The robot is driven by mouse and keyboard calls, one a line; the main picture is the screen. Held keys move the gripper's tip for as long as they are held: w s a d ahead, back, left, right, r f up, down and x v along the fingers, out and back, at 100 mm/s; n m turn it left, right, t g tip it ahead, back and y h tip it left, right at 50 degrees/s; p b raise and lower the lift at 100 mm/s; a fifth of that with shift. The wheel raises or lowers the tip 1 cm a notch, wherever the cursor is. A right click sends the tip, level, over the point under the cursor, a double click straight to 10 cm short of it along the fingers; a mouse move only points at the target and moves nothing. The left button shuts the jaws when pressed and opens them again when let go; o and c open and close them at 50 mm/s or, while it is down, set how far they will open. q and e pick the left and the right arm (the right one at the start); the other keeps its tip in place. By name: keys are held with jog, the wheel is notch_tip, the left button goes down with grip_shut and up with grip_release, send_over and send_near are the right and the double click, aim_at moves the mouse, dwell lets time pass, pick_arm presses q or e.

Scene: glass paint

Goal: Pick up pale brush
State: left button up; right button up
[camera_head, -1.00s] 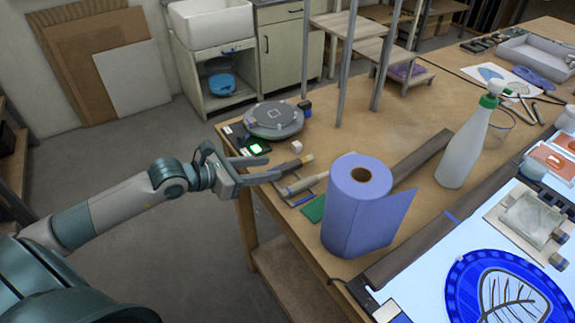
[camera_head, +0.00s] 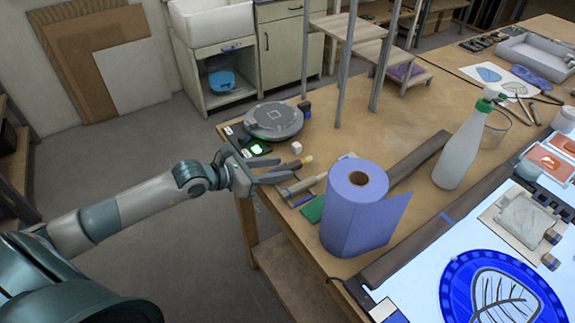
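The pale brush (camera_head: 305,184) appears to be the light-handled tool lying on the wooden bench near its left edge, left of the blue paper roll. A second, darker tool with a yellowish end (camera_head: 305,162) lies just behind it. My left gripper (camera_head: 286,167) is open, with its fingers pointing right over the bench edge beside these tools. Its lower finger is close to the left end of the pale brush; I cannot tell whether they touch. The fingers partly cover the tools' left ends. My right gripper is not in view.
The blue paper roll (camera_head: 356,215) stands close on the right. A green piece (camera_head: 313,209) lies in front of the brush. A spray bottle (camera_head: 463,145) stands farther right.

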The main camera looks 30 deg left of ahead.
pick_arm(q)
jog(key=shift+x, duration=1)
grip_shut()
